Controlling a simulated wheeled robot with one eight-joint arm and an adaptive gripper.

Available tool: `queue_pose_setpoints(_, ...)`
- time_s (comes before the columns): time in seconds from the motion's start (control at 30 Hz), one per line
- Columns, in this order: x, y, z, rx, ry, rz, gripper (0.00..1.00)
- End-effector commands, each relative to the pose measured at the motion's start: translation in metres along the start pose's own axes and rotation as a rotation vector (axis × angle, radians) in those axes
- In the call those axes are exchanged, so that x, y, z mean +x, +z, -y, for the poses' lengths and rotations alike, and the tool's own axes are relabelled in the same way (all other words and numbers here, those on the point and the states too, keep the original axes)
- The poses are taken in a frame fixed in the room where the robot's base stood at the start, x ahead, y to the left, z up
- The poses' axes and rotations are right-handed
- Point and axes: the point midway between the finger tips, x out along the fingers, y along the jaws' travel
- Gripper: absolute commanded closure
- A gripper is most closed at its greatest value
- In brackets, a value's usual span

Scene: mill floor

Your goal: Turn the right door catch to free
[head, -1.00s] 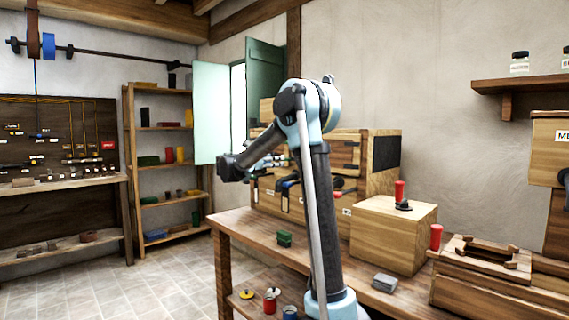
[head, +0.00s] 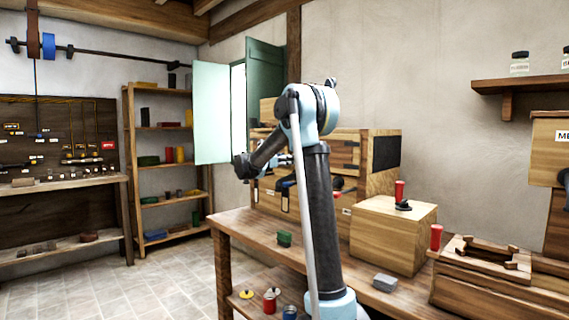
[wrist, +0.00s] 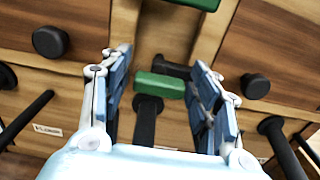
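In the wrist view my gripper (wrist: 161,70) is open, its two blue fingers spread apart. Between the fingers shows a green block-shaped grip (wrist: 160,86) with a black bar (wrist: 145,122) below it, on a wooden cabinet front. It looks like a catch handle; I see no clear contact. A second green piece (wrist: 190,3) is cut off at the top edge. I cannot tell for sure which catch is the right one or how it is set. In the head view the wooden cabinet (head: 380,180) stands at the back of the bench, and my arm hides much of its front.
Black round knobs (wrist: 51,41) and (wrist: 255,87) stick out beside the fingers. Black bars (wrist: 27,119) and (wrist: 284,145) project at the lower left and right. On the bench (head: 236,219) are a wooden box (head: 385,235) with a red handle and a small green item (head: 284,239).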

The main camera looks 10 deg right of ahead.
Motion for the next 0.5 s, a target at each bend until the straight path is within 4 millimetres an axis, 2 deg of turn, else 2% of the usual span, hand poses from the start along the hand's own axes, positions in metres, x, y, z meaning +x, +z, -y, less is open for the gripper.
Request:
queue_pose_setpoints(0.03, -0.0001, 0.0000, 0.0000, 0.000, 0.000, 0.000, 0.63)
queue_pose_setpoints(0.1, -0.0001, 0.0000, 0.0000, 0.000, 0.000, 0.000, 0.79)
queue_pose_setpoints(0.13, -0.0001, 0.0000, 0.0001, 0.000, 0.000, 0.000, 0.83)
queue_pose_setpoints(0.5, -0.0004, 0.0001, -0.0001, 0.038, 0.001, 0.000, 0.83)
